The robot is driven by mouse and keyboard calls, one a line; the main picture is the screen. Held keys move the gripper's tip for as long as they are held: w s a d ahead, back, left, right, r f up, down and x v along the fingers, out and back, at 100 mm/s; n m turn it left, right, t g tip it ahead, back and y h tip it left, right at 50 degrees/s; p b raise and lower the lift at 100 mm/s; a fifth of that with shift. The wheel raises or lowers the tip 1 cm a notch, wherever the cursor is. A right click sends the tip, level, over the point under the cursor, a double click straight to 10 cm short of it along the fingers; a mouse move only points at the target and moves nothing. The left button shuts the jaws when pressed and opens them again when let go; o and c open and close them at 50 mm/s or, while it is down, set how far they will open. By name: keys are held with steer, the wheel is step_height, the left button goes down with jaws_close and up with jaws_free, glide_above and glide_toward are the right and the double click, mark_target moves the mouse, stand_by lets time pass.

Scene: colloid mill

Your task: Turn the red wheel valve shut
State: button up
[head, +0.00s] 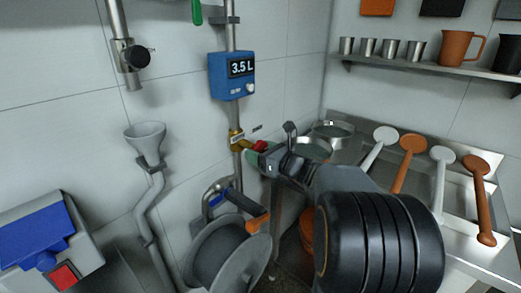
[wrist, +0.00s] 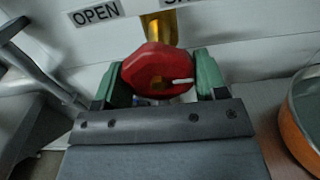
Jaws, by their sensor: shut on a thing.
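The red wheel valve (wrist: 155,70) sits on a brass fitting in the middle of the wrist view, with a small white mark on its right side. My gripper (wrist: 158,82) has green fingertips on the left and right of the wheel and is shut on it. In the head view the wheel (head: 261,146) shows as a small red patch, mostly hidden by my gripper (head: 256,156). The brass valve body (head: 236,138) is on the vertical pipe. An OPEN label (wrist: 96,13) is on the wall at the upper left of the wheel; another label is cut off at upper right.
A blue meter (head: 231,75) reading 3.5 L is on the pipe above the valve. Pots (head: 312,150) and several paddles (head: 411,160) are on the right-hand bench. A funnel (head: 146,138) is at left.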

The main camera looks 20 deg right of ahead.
stand_by(0.3)
steer(key=o, duration=0.9)
steer(key=v, duration=1.3)
steer(key=shift+s+d+p, duration=0.2)
steer(key=shift+s+p, duration=0.1)
steer(key=shift+s, duration=0.05)
